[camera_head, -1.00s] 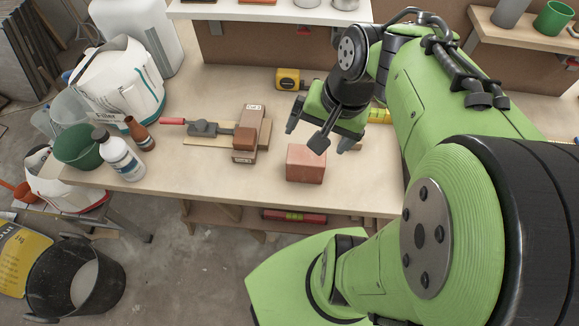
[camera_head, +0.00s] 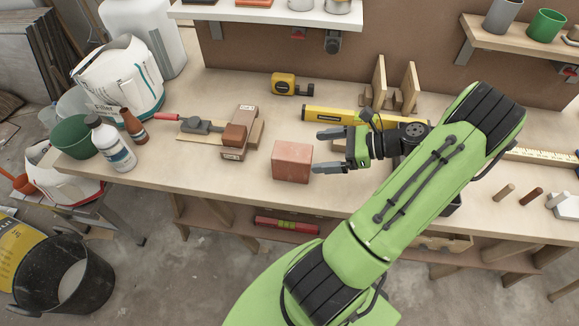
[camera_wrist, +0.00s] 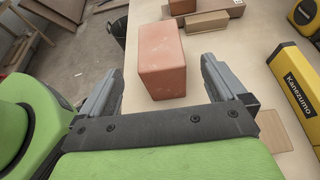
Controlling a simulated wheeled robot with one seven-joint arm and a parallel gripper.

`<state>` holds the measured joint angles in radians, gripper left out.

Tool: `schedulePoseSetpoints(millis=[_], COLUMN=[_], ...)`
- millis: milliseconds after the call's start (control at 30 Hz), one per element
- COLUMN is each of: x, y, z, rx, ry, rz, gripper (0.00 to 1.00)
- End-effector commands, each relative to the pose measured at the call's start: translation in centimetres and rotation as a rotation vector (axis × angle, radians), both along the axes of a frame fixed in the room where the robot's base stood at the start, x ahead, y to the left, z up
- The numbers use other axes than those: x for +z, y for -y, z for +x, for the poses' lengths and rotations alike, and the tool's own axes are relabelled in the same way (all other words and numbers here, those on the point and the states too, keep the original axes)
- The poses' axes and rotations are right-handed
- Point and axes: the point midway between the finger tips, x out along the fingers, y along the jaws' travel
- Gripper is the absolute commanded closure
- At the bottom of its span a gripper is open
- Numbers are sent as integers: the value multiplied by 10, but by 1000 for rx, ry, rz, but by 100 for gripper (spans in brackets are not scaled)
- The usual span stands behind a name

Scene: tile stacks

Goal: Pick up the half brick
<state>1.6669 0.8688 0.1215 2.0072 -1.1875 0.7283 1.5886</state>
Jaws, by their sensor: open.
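The half brick (camera_head: 292,161) is a reddish block standing on the workbench (camera_head: 225,190) near its front edge. My gripper (camera_head: 322,150) is open and empty just to the right of the brick, with its fingers pointing left. In the wrist view the half brick (camera_wrist: 162,58) lies ahead of the fingertips, roughly between the lines of the two fingers. The fingers look apart from the brick.
A yellow level (camera_head: 330,115) lies behind my gripper, and a yellow tape measure (camera_head: 291,84) lies farther back. Bottles and bags crowd the left end.

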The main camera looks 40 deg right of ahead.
Motion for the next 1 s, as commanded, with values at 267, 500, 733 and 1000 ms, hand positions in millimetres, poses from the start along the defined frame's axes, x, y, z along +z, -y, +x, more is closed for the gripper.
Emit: schedulePoseSetpoints(millis=[267, 500, 733, 1000], x=[-19, -33, -32, -32], y=[-25, -48, -50, -50], z=[33, 64, 67, 67], rx=[3, 3, 0, 0], ry=[-1, -3, -3, -2], rz=[-2, -2, -3, -3], gripper=[2, 2, 2, 40])
